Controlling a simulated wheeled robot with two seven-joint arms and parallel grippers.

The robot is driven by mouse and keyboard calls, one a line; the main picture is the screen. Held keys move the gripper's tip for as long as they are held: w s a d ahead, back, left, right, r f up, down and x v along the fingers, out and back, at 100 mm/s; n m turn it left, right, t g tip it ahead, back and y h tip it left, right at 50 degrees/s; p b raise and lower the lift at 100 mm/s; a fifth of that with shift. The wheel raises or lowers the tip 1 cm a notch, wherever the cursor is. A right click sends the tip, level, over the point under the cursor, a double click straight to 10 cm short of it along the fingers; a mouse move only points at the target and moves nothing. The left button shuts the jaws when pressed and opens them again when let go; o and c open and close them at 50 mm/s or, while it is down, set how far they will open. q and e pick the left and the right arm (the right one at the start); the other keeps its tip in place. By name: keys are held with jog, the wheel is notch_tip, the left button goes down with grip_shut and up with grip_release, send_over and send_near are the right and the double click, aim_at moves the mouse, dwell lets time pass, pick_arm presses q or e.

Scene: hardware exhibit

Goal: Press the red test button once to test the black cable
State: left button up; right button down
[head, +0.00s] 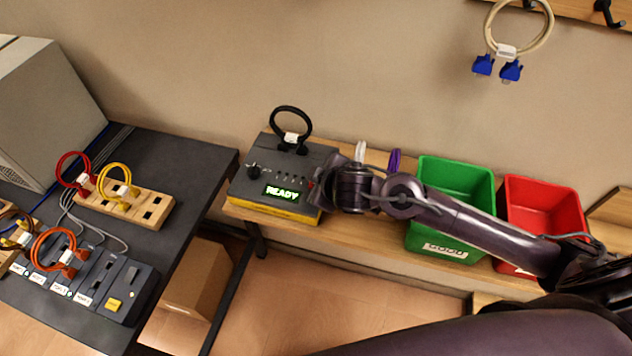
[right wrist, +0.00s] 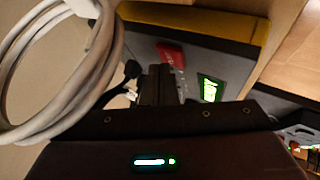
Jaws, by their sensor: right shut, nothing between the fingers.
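The tester (head: 318,152) is a dark box with a yellow base on the wooden shelf. Its green display (head: 281,191) reads READY and also shows in the right wrist view (right wrist: 210,88). The black cable (head: 291,112) stands as a loop on the tester's top, with a white tag. The red test button (head: 311,185) shows as a small red patch beside my right gripper (head: 324,186). In the right wrist view the red button (right wrist: 172,55) lies just beyond the closed, empty fingertips (right wrist: 160,82); contact cannot be told. My left gripper is not in view.
A green bin (head: 457,170) and a red bin (head: 545,195) stand on the shelf to the right. A pale coiled cable (right wrist: 85,80) is close on the left in the right wrist view. The dark table (head: 185,147) at left holds more cables.

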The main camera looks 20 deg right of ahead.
jog(key=shift+f+b, duration=0.3)
jog(key=shift+f, duration=0.1)
dwell(0.5)
jog(key=shift+r+p, duration=0.9)
jog(key=shift+p, duration=0.05)
notch_tip(320, 180, up, 5)
jog(key=p, duration=0.5)
dwell(0.6)
